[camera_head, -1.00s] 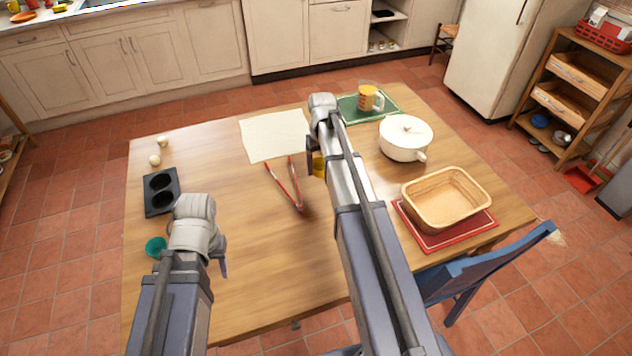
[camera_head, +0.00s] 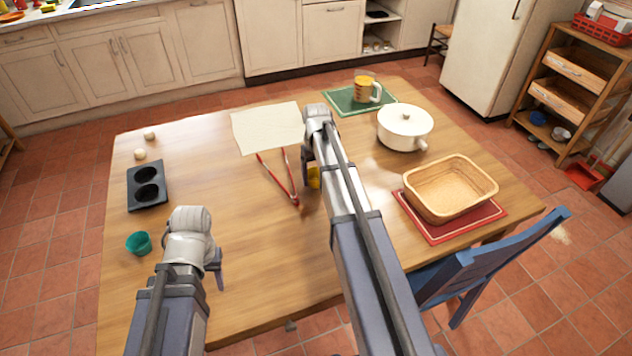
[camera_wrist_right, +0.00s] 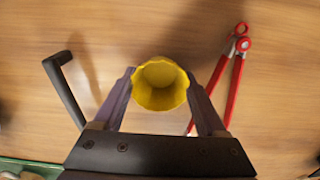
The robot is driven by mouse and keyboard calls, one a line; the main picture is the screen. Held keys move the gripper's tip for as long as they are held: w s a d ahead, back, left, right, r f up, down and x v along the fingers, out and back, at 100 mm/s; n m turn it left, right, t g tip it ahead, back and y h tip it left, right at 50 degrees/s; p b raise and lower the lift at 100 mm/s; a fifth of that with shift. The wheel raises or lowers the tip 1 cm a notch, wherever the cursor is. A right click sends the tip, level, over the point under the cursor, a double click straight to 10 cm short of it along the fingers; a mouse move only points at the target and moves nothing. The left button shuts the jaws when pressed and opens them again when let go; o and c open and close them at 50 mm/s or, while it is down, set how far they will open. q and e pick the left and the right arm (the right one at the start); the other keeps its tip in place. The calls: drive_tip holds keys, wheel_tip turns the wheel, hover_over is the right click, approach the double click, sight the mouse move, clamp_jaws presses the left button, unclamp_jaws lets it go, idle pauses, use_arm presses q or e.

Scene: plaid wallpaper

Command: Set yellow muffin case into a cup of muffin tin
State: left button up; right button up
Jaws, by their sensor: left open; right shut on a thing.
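The yellow muffin case (camera_wrist_right: 159,84) is between the fingertips of my right gripper (camera_wrist_right: 160,88), which is shut on it, open side facing the wrist camera. In the head view only part of the yellow case (camera_head: 314,178) shows beside my right arm. The dark muffin tin (camera_head: 148,186) lies at the left of the table, and its two visible cups look empty. My left gripper (camera_head: 217,272) is open, low over the front left of the table, to the right of a teal muffin case (camera_head: 139,243).
Red tongs (camera_head: 280,178) lie mid-table near a pale cloth (camera_head: 268,127). Two eggs (camera_head: 140,154) sit behind the tin. A white pot (camera_head: 405,128), a measuring jug (camera_head: 366,88) on a green mat, and a basket (camera_head: 450,188) on a red mat stand right.

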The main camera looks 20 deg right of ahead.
use_arm(q)
drive_tip(key=shift+f, duration=0.15)
use_arm(e)
drive_tip(key=shift+f, duration=0.2)
drive_tip(key=o, duration=1.2)
drive_tip(key=shift+o, duration=0.2)
use_arm(q)
wheel_tip(320, 180, up, 12)
drive_tip(key=p, duration=1.2)
drive_tip(key=shift+r, duration=0.2)
use_arm(e)
wheel_tip(320, 180, up, 12)
drive_tip(key=shift+r, duration=0.2)
